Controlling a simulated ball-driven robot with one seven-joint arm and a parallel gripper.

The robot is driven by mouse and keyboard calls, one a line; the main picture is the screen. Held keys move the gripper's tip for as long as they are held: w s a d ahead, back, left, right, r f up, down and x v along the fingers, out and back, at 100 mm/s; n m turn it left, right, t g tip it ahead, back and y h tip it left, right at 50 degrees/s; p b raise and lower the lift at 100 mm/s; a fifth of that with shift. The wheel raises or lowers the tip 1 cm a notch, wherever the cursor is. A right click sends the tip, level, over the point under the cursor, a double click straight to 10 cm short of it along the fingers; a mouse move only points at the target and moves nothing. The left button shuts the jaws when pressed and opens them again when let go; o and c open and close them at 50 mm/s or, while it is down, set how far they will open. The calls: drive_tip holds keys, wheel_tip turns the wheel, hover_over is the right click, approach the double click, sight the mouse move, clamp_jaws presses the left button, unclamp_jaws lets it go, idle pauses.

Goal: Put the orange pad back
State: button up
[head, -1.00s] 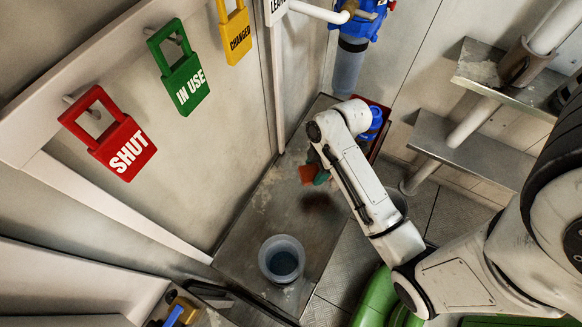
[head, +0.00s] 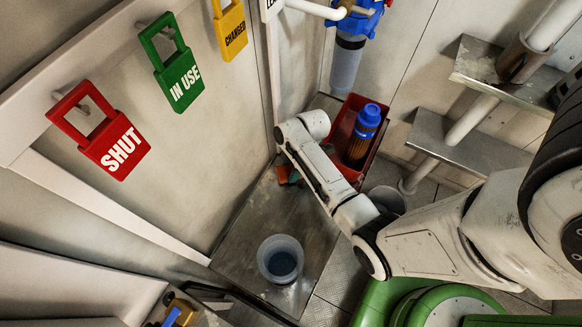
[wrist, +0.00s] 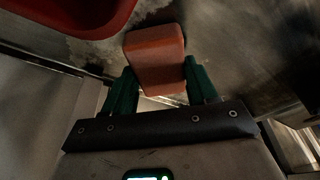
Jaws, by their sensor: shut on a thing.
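The orange pad (wrist: 155,52) is between the two green fingers of my gripper (wrist: 160,82) in the wrist view, and the gripper is shut on it. Most of the pad sticks out beyond the fingertips. In the head view the pad (head: 282,174) shows as a small orange patch at the left of my wrist, partly hidden by the arm. My gripper (head: 293,178) there is above the far part of the metal bench, near the wall. I cannot tell its height above the bench.
A red bin (head: 341,128) holding a blue-capped cartridge (head: 364,136) stands right of my wrist; the bin (wrist: 70,14) is close in the wrist view. A bucket (head: 281,259) stands on the bench's near part. Red, green and yellow tags hang on the left wall.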

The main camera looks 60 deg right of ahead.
drive_tip(key=o, duration=0.9)
drive_tip(key=shift+o, duration=0.2)
drive_tip(key=v, duration=1.2)
drive_tip(key=s+a+r+m+g+h, duration=0.1)
drive_tip(key=s+a+r+m, duration=0.3)
drive_tip(key=s+a+m, duration=0.6)
drive_tip(key=s+a+h+p, duration=0.1)
drive_tip(key=a, duration=0.3)
drive_tip(key=shift+s+r+h, duration=0.2)
drive_tip(key=shift+r+h, duration=0.1)
drive_tip(key=shift+r, duration=0.05)
